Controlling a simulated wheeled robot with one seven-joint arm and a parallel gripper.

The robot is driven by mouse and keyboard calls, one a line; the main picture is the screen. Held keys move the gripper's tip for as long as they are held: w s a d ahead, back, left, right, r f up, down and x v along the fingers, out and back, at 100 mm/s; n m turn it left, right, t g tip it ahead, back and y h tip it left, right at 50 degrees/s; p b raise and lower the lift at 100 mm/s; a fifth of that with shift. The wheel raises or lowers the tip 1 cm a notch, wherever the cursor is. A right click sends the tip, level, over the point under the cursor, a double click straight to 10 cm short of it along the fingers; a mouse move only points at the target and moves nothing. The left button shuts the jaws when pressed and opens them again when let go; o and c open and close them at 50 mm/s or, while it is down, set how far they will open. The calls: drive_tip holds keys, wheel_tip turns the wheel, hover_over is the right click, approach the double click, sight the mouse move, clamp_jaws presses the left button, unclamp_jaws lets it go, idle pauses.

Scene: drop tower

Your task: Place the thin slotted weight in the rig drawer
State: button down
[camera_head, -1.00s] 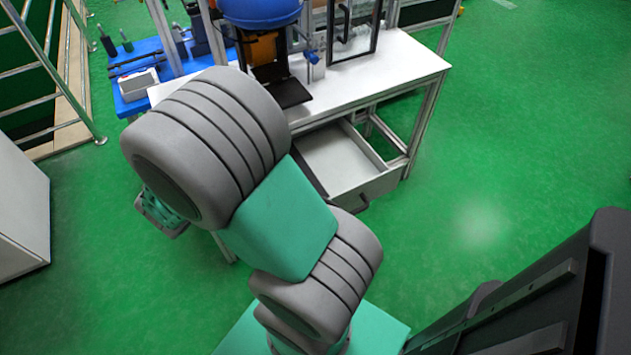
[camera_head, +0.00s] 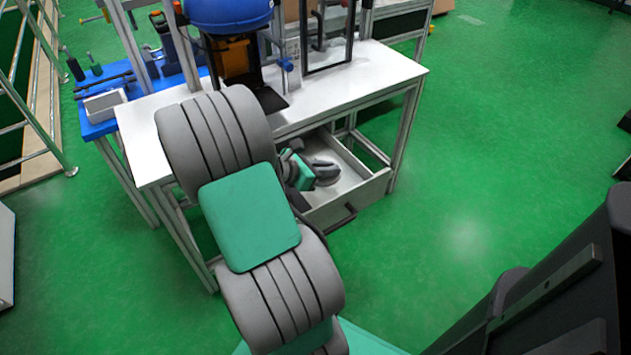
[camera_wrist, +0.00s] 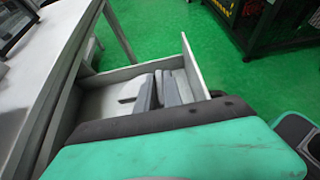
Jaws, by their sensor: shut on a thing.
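The rig drawer (camera_head: 362,198) is pulled open under the white table. It also shows in the wrist view, where its pale front wall (camera_wrist: 193,66) stands beyond my fingers. My gripper (camera_head: 326,172) is over the open drawer. In the wrist view my gripper (camera_wrist: 164,90) has its two grey fingers close together, reaching toward the drawer floor. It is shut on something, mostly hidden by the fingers. A thin dark piece (camera_wrist: 127,100) shows beside the left finger; I cannot tell whether it is the slotted weight. Whether the held thing touches the drawer floor is unclear.
The white table (camera_head: 380,70) carries the rig with a blue rounded part (camera_head: 228,12) and a dark framed panel. A blue bench (camera_head: 98,126) with tools and a grey box stands at the left. Green floor (camera_head: 470,210) is open to the right.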

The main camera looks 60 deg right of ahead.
drive_tip(key=d+f+b, duration=0.1)
drive_tip(key=d+f, duration=0.1)
drive_tip(key=d+f+b, duration=0.1)
drive_tip(key=d+f, duration=0.2)
drive_tip(key=shift+d+f, duration=0.2)
drive_tip(key=shift+f, duration=0.1)
drive_tip(key=f+b, duration=0.1)
drive_tip(key=f, duration=0.1)
drive_tip(key=f+b, duration=0.1)
drive_tip(key=shift+d+f+b, duration=0.3)
drive_tip(key=shift+d+f, duration=0.05)
drive_tip(key=shift+f, duration=0.05)
drive_tip(key=shift+r, duration=0.1)
drive_tip(key=c, duration=1.9)
unclamp_jaws()
drive_tip(key=shift+a+f, duration=0.1)
drive_tip(key=shift+f, duration=0.15)
drive_tip(key=o, duration=0.4)
drive_tip(key=shift+r, duration=0.1)
